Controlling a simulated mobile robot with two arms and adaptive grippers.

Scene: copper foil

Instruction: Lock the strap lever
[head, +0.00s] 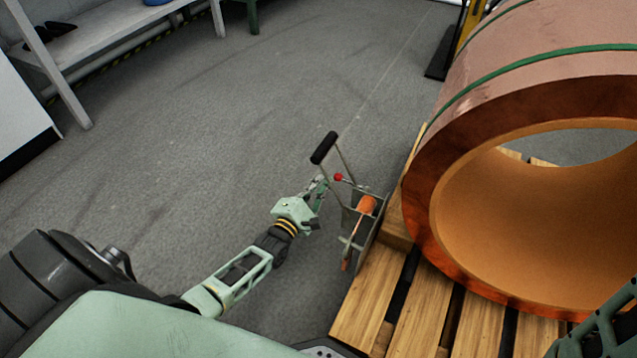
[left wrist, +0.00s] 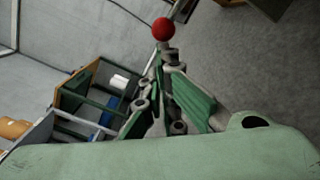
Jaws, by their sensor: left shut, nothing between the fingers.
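The strap lever (head: 323,148) has a black grip on thin metal rods. It stands up from a grey metal bracket (head: 351,222) at the pallet's left edge and leans left. My right gripper is not visible.
A large copper foil coil (head: 422,200) with a green strap (head: 545,58) lies on a wooden pallet (head: 372,290) at the right. A grey bench (head: 110,38) stands at the upper left. The grey floor (head: 200,130) left of the lever is clear.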

